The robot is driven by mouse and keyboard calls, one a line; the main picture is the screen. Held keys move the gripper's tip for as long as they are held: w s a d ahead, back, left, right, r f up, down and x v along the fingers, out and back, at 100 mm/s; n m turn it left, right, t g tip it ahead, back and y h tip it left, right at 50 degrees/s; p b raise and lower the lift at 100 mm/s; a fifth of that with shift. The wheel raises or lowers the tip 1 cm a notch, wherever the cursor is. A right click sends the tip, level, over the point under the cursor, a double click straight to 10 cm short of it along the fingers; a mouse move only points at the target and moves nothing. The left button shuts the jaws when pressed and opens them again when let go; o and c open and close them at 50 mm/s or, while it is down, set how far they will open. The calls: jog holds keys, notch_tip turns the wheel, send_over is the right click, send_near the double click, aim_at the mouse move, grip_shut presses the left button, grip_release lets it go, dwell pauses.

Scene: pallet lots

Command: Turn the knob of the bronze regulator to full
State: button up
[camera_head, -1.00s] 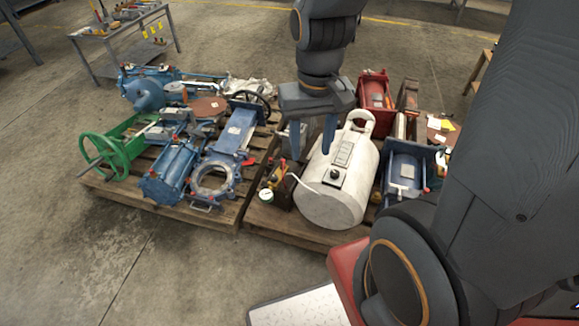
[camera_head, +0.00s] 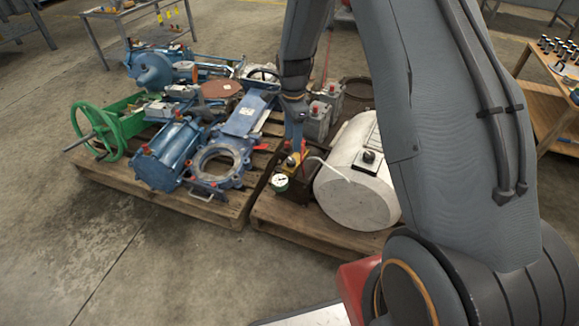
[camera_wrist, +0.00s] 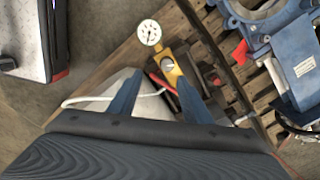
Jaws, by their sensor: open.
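The bronze regulator (camera_head: 291,163) stands at the front left of the right pallet, beside a white cylinder. Its round white gauge (camera_head: 280,182) faces the front. In the wrist view the bronze body (camera_wrist: 170,73) shows with a small round knob (camera_wrist: 168,67) on it, and the gauge (camera_wrist: 149,32) is beyond. My gripper (camera_head: 294,140) points down close over the regulator in the head view. In the wrist view my gripper (camera_wrist: 158,90) has its two blue fingers apart, with the regulator ahead of and partly between them. Contact with the knob cannot be told.
The white cylinder (camera_head: 345,190) is close on the right, with a pale hose (camera_head: 330,168) curving towards the regulator. Grey units (camera_head: 318,120) stand behind. The left pallet holds a blue ring-shaped valve (camera_head: 217,165) and a green handwheel (camera_head: 95,133).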

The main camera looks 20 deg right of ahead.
aim_at(291, 160)
jog(key=f, duration=0.1)
jog(key=w+f, duration=0.1)
jog(key=f+m+b, duration=0.1)
jog(key=shift+w+f, duration=0.1)
jog(key=shift+w, duration=0.25)
jog(key=shift+f, duration=0.4)
jog(key=shift+f+b, duration=0.9)
jog(key=shift+f, duration=2.65)
jog(key=shift+c, duration=0.4)
jog(key=c, duration=1)
